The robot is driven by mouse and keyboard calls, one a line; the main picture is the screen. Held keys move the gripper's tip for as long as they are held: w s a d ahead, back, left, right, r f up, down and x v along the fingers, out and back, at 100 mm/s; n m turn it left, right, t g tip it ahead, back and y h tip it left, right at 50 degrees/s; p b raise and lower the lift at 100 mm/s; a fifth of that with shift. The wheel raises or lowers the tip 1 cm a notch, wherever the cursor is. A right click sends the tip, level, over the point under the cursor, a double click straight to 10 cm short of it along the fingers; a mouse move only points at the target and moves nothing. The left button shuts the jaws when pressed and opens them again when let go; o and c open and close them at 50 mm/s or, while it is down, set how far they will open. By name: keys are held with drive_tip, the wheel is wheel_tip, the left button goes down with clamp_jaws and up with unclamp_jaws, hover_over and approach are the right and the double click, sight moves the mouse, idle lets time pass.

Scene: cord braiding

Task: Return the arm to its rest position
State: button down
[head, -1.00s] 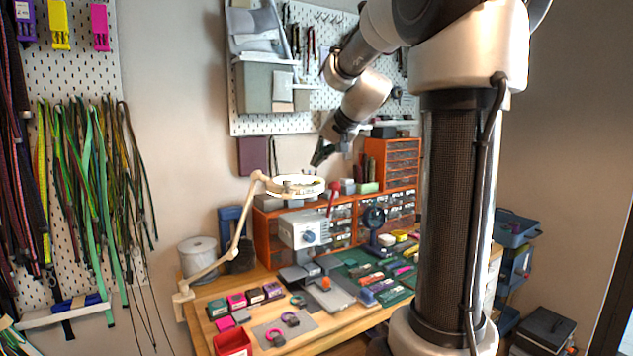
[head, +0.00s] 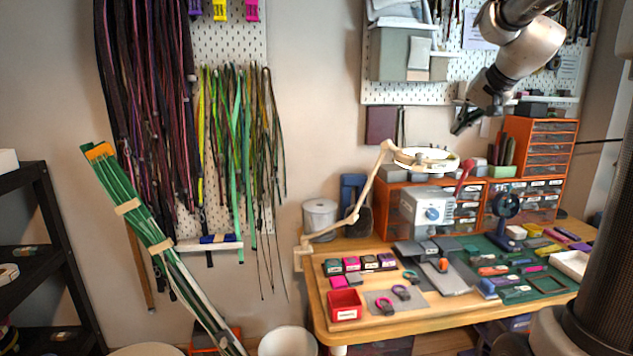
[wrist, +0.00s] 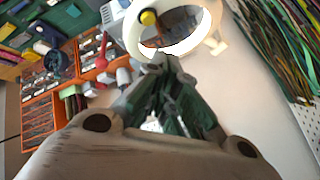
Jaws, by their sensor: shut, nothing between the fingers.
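My gripper (head: 466,121) is at the upper right in the head view, in the air above and a little right of the ring lamp (head: 425,161). It points down and to the left. Its dark fingers are shut and hold nothing. In the wrist view my gripper (wrist: 168,75) has its fingers together, with the white lamp ring (wrist: 192,52) just beyond the tips. I cannot tell how far the lamp is from the fingertips.
The workbench (head: 345,336) carries a grey machine (head: 424,212), orange drawer units (head: 541,148) and a red bin (head: 344,305). Cords hang on the pegboard (head: 245,38) at left. A green cord bundle (head: 140,218) leans there. A black shelf (head: 50,215) stands far left.

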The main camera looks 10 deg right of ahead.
drive_tip(key=s+a+f+n+g, duration=0.1)
drive_tip(key=s+f, duration=0.4)
drive_tip(key=s, duration=0.5)
drive_tip(key=s+a+f+n+g, duration=0.2)
drive_tip(key=s+a+f+n, duration=0.1)
drive_tip(key=s, duration=0.7)
drive_tip(key=s+a+f+n+g+h, duration=0.1)
drive_tip(key=s+a+f+n, duration=0.2)
drive_tip(key=s+f, duration=0.3)
drive_tip(key=s+a, duration=0.1)
drive_tip(key=s, duration=0.3)
drive_tip(key=shift+a+f, duration=0.15)
drive_tip(key=shift+f, duration=0.15)
